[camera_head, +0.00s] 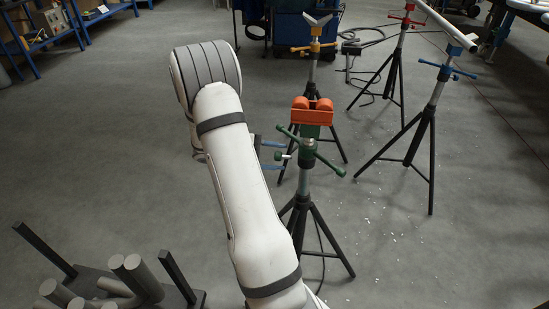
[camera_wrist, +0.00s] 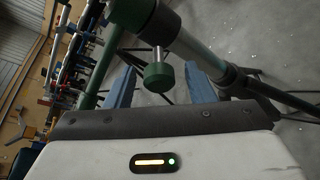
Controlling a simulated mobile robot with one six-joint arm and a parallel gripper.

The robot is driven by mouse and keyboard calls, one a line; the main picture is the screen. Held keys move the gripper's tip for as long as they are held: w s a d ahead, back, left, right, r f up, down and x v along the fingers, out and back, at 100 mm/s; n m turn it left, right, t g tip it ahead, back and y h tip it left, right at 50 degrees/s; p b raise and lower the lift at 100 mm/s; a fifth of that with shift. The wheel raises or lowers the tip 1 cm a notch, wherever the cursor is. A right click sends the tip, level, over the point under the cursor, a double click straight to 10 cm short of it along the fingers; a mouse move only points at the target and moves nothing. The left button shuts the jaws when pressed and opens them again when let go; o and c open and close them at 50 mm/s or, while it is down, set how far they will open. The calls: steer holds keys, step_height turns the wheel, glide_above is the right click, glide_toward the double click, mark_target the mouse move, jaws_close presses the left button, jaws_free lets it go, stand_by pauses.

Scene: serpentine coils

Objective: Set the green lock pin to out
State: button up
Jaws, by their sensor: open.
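The green lock pin (camera_wrist: 158,77) shows in the wrist view as a round green knob on a short bare metal shaft, joined to a green collar. In the head view the pin (camera_head: 279,155) is a small shape at the left side of the green stand's collar (camera_head: 307,150). My gripper (camera_wrist: 160,70) is open, with one blue finger on each side of the knob. A gap shows between the knob and each finger. In the head view my blue fingers (camera_head: 272,156) point right towards the stand, partly hidden by my arm.
The green stand carries an orange roller head (camera_head: 312,111) and has green handles (camera_head: 330,165) close to my fingers. Yellow (camera_head: 314,48), blue (camera_head: 446,69) and red (camera_head: 407,20) stands are behind. A pipe rack (camera_head: 130,280) is at the lower left. Open floor lies left.

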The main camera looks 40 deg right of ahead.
steer(key=v, duration=0.7)
steer(key=shift+w+a+p, duration=0.2)
steer(key=shift+a+p, duration=0.1)
steer(key=s+a+r+t+y+p, duration=0.5)
steer(key=s+a+r+y+p, duration=0.1)
steer(key=a+r, duration=0.6)
steer(key=s+a+r+m+t+y+p, duration=0.1)
steer(key=s+a+r+t+y+p, duration=0.5)
steer(key=a+r, duration=0.7)
steer(key=s+a+p, duration=0.1)
steer(key=s+p, duration=0.1)
steer(key=s, duration=0.1)
steer(key=shift+m, duration=0.3)
